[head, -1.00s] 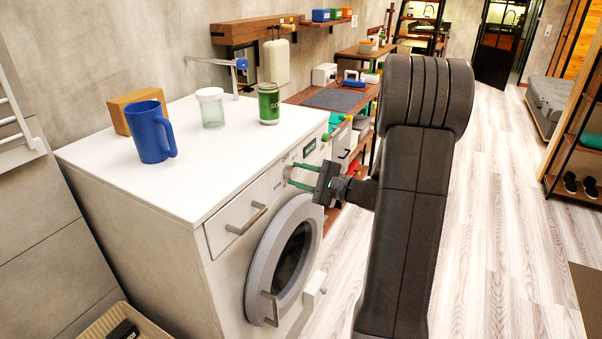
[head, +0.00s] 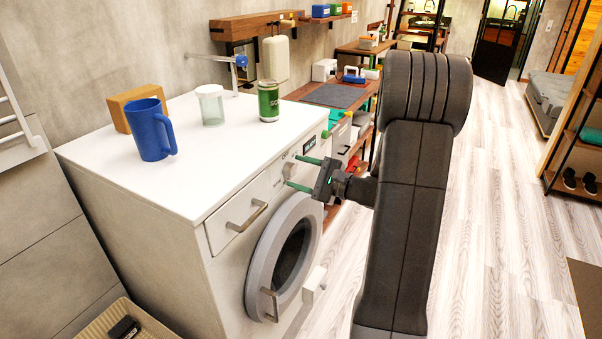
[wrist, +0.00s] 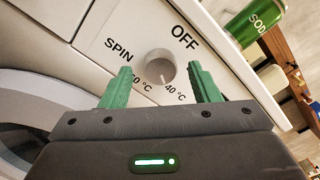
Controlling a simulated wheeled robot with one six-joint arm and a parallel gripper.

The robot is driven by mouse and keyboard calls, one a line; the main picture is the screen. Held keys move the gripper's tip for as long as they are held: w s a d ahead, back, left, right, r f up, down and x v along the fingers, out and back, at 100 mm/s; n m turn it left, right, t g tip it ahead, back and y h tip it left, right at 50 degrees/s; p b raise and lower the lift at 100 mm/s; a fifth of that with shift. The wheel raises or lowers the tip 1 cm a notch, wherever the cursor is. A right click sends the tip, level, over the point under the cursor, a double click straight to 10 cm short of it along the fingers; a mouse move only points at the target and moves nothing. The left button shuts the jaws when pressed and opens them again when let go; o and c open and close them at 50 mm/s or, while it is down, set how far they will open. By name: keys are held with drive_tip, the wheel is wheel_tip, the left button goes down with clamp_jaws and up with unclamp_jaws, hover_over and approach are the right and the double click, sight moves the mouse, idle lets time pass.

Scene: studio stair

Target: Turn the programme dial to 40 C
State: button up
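The programme dial (wrist: 160,68) is a round grey knob on the white front panel of the washing machine (head: 130,175). A small mark on the dial's lower edge seems to point down towards the 40 °C side. My gripper (wrist: 160,88) is open, with one green finger on each side of the dial and gaps between. In the head view my gripper (head: 304,174) is in front of the panel, and the dial (head: 290,170) shows between its fingers.
A blue mug (head: 150,132), a lidded jar (head: 211,106), a green can (head: 268,101) and a wooden block (head: 135,108) stand on the machine's top. The round door (head: 285,255) and a drawer handle (head: 247,218) are below and left of my gripper.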

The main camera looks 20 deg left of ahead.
drive_tip(key=s+d+b, duration=0.1)
drive_tip(key=d, duration=1.2)
drive_tip(key=shift+d, duration=0.4)
drive_tip(key=shift+a, duration=0.1)
drive_tip(key=a, duration=0.9)
drive_tip(key=w+a+p, duration=0.1)
drive_tip(key=a, duration=0.3)
drive_tip(key=shift+a, duration=0.4)
drive_tip(key=shift+d, duration=0.15)
